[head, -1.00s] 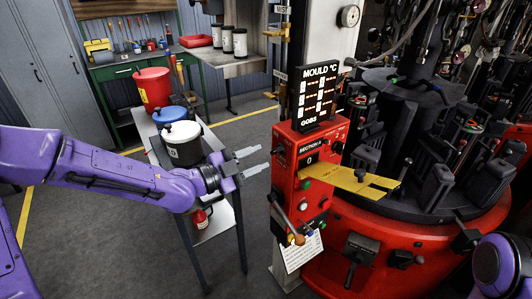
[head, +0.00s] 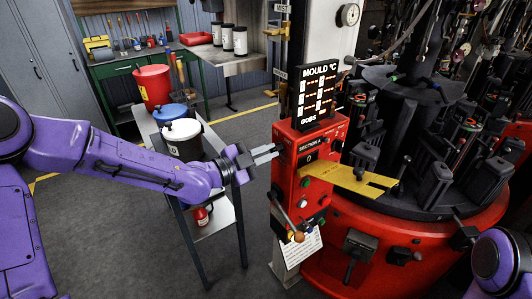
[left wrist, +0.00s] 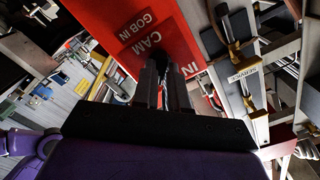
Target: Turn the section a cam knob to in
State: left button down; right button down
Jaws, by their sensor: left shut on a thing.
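The red section a control box (head: 311,165) stands on a post at the centre of the head view, with a "SECTION A" plate and a small dark display. In the left wrist view, its red side plate (left wrist: 118,28) reads "GOB IN" and "CAM", with "IN" at the right. The dark cam knob (left wrist: 162,48) sits by the CAM label, between my fingertips. My left gripper (head: 276,152) reaches the box's left side and is shut on the knob, which it mostly hides. The knob's angle cannot be told. My right gripper is out of view.
A mould temperature display (head: 318,92) stands on the box. A yellow plate (head: 350,178) projects right towards the red round machine (head: 400,250). A lever with an orange ball (head: 298,237) hangs below. A cart (head: 213,225) with pots stands left, under my left arm.

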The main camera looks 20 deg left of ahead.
pick_arm(q)
jog(key=n, duration=0.4)
jog(key=shift+p, duration=0.3)
jog(key=n+p, duration=0.1)
jog(key=n, duration=0.3)
jog(key=shift+r+n, duration=0.1)
jog(key=shift+n, duration=0.2)
jog(key=n+p, duration=0.2)
jog(key=n, duration=0.3)
jog(key=shift+n+p, duration=0.75)
jog(key=shift+n, duration=1.35)
jog(key=c, duration=1.2)
grip_release()
jog(key=shift+o, duration=0.2)
